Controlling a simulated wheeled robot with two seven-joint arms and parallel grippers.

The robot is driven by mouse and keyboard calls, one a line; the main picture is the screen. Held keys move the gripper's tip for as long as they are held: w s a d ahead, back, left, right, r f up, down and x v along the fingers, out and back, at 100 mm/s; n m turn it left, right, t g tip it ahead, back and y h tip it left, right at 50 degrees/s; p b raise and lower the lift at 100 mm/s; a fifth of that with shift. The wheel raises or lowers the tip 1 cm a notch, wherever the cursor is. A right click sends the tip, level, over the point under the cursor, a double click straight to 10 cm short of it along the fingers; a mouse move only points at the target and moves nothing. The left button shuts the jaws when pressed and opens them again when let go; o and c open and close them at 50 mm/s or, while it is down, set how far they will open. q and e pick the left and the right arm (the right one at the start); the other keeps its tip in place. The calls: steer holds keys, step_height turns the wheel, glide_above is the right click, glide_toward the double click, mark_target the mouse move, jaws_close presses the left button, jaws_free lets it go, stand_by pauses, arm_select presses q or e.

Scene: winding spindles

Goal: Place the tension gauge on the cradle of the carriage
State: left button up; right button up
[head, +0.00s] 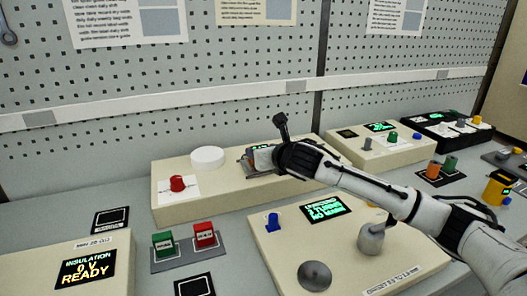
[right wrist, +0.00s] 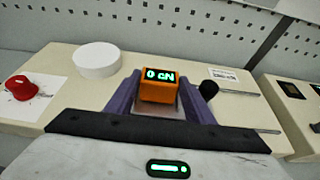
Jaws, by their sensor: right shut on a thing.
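The tension gauge (right wrist: 158,88) is a small orange box with a lit display reading "0 cN", in the middle of the right wrist view. My right gripper (right wrist: 160,92) is shut on it, with a purple finger on each side. A grey metal surface (right wrist: 172,113) shows just below the gauge; I cannot tell whether they touch. Two thin rods (right wrist: 240,92) run to the right from there, beside a dark round knob (right wrist: 209,87). My left gripper is not in view.
The back beige box (head: 168,208) bears a white disc (head: 207,157) and a red knob (head: 177,184). Green and red buttons (head: 204,234) stand in front. A front panel (head: 345,270) lies below my arm. A yellow-and-black device (head: 497,188) stands at the right.

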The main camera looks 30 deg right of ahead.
steer(key=o, duration=1.2)
steer(key=shift+f, duration=0.1)
steer(key=shift+s+r, duration=0.15)
steer(key=shift+r, duration=0.05)
steer(key=v, duration=1.1)
steer(key=shift+s+a, duration=0.15)
steer(key=shift+s, duration=0.25)
